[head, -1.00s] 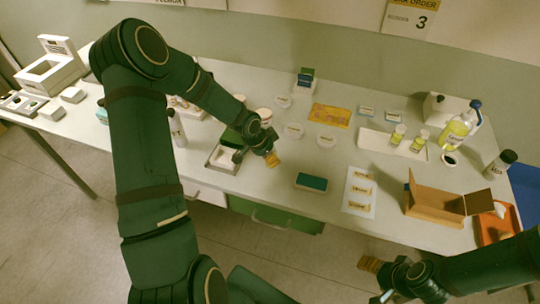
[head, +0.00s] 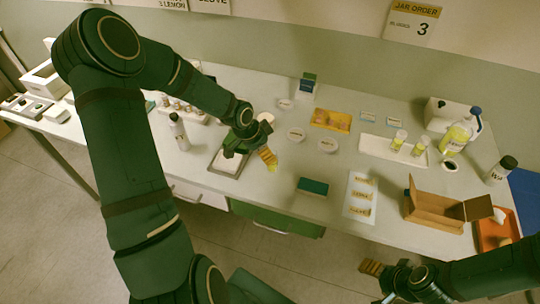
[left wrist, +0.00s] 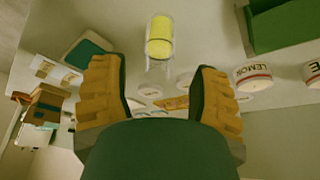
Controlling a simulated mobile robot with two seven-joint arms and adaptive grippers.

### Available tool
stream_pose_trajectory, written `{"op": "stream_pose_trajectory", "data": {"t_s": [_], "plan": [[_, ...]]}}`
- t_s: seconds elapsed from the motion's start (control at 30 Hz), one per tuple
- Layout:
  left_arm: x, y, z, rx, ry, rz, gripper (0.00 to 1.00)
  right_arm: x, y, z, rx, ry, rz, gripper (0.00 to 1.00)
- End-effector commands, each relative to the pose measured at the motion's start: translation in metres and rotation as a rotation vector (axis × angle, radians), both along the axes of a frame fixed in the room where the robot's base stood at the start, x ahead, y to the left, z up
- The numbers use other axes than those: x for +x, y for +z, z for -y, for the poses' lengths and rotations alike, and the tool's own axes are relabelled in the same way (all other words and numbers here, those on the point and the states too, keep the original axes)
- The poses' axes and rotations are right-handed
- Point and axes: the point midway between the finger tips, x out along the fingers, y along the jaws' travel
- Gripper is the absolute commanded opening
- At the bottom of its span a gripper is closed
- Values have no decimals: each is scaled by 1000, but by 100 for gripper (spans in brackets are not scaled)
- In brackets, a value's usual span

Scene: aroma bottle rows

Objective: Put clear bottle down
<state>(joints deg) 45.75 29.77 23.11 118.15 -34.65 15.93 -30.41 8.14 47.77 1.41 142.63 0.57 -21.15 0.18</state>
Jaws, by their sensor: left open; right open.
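The clear bottle (left wrist: 159,40) with yellow liquid shows in the left wrist view, just beyond and between my left fingertips. Its clear upper part reaches toward the gap between the pads. In the head view only a small yellow part (head: 272,168) shows under my left gripper (head: 262,152); the rest is hidden. My left gripper is open, with a pad on each side of the bottle and visible gaps. I cannot tell how firmly the bottle rests on the table (head: 270,195). My right gripper (head: 372,272) is open and empty at the table's front right.
A metal tray (head: 229,167) lies left of my left gripper. Round white lids (head: 297,134) and a teal box (head: 313,186) are nearby. An open cardboard box (head: 433,207) stands at right.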

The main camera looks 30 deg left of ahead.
Motion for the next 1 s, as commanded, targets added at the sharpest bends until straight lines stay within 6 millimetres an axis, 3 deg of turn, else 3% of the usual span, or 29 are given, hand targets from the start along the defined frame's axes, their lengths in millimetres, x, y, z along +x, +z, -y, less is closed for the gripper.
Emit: {"op": "stream_pose_trajectory", "data": {"t_s": [0.1, 0.3, 0.57, 0.67, 0.77, 0.9, 1.0], "plan": [[-8, 24, -6, 2, 2, 1, 62, 0, 8, 0, 1, 0, 0, 66], [-16, 45, -10, 0, 1, 0, 62, -1, 14, 1, 2, 0, 0, 66], [-18, 47, -2, -18, 5, -4, 62, -1, 15, 1, 3, 1, 0, 66], [-18, 32, 29, -85, 39, -19, 62, -1, 15, 1, 3, 0, -1, 66], [-25, 7, 82, -191, 115, -61, 62, -1, 15, 1, 3, -1, 0, 66], [-53, -32, 159, -314, 281, -166, 62, -1, 15, 1, 3, -1, 0, 66], [-81, -55, 196, -346, 403, -242, 62, 0, 15, 1, 3, -1, 0, 66]]}}
